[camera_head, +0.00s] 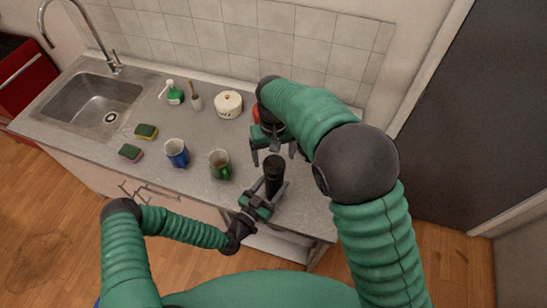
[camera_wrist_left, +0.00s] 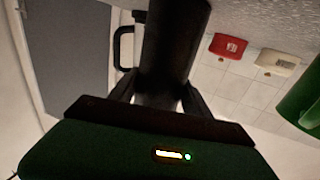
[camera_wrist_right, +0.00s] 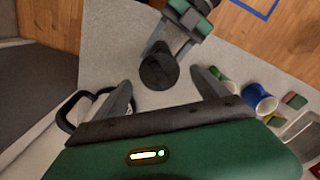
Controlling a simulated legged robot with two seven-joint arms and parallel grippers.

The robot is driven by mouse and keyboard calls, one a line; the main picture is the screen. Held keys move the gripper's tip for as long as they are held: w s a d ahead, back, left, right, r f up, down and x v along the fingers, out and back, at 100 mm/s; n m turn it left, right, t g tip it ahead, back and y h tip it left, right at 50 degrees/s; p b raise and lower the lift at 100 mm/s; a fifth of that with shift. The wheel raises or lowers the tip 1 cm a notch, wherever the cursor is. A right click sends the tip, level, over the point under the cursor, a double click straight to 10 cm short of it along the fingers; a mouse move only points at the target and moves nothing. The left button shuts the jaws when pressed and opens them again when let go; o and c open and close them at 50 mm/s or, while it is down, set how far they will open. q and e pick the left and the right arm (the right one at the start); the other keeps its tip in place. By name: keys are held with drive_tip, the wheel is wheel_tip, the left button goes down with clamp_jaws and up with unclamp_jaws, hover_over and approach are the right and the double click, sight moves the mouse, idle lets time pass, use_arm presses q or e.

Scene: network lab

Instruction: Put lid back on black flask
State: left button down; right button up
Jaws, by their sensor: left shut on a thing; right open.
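The black flask (camera_head: 273,172) stands upright near the front right of the counter. My left gripper (camera_head: 264,198) is shut around its lower body; the flask also shows between the fingers in the left wrist view (camera_wrist_left: 172,45). My right gripper (camera_head: 273,150) is open, with its fingers apart, just behind and above the flask. In the right wrist view the flask's dark round top (camera_wrist_right: 159,70) lies ahead of the open fingers, with nothing between them. I cannot tell whether that dark top is a lid or an open mouth. No separate lid can be made out.
A green mug (camera_head: 219,168) and a blue mug (camera_head: 177,153) stand left of the flask. A red item (camera_wrist_left: 228,46) and a black-handled object (camera_wrist_right: 70,110) stand nearby, mostly behind my right arm.

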drive_tip(key=shift+c, duration=0.5)
drive_tip(key=n, duration=0.2)
drive_tip(key=shift+s+f+n, duration=0.25)
drive_tip(key=shift+n, duration=0.15)
drive_tip(key=n, duration=0.3)
drive_tip(key=shift+s+f+g, duration=0.1)
drive_tip(key=shift+s+g, duration=0.15)
drive_tip(key=shift+g, duration=0.05)
drive_tip(key=n, duration=0.4)
drive_tip(key=shift+s, duration=0.15)
drive_tip(key=n, duration=0.3)
drive_tip(key=shift+r+n, duration=0.3)
drive_tip(key=n, duration=0.3)
drive_tip(key=shift+r, duration=0.4)
drive_tip(key=n, duration=0.2)
drive_tip(key=r+n, duration=0.1)
drive_tip(key=n, duration=0.1)
drive_tip(key=w+n, duration=0.1)
drive_tip(key=n, duration=0.1)
drive_tip(key=shift+r, duration=0.4)
drive_tip(key=shift+w+r+n, duration=0.2)
drive_tip(key=shift+r+n, duration=0.3)
drive_tip(key=shift+n, duration=0.7)
